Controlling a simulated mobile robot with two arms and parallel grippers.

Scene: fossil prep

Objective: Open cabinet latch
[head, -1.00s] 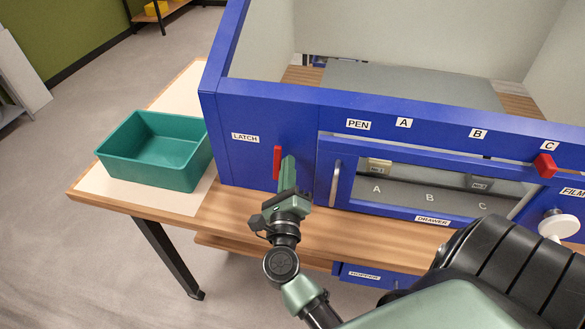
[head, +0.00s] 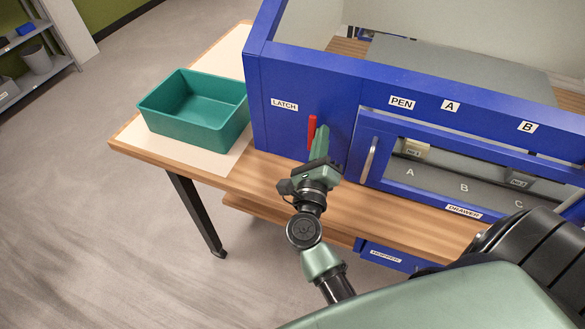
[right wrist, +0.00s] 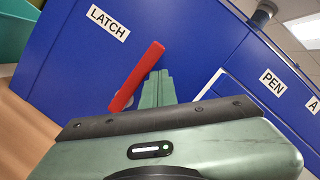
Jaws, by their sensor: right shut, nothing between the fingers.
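The red latch handle (head: 312,131) stands nearly upright on the blue cabinet's front panel (head: 275,126), to the right of the LATCH label (head: 284,105). In the right wrist view the latch handle (right wrist: 136,77) appears slanted. My right gripper (head: 321,135) is shut and empty, its fingertips just right of the handle's lower part. In the right wrist view the fingertips (right wrist: 157,88) overlap the handle's right side; I cannot tell whether they touch it. My left gripper is not in view.
A teal bin (head: 195,110) stands on the table left of the cabinet. Right of the latch is a door with a silver handle (head: 371,157) and a DRAWER label (head: 463,211). A strip of wooden table (head: 270,180) in front of the cabinet is free.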

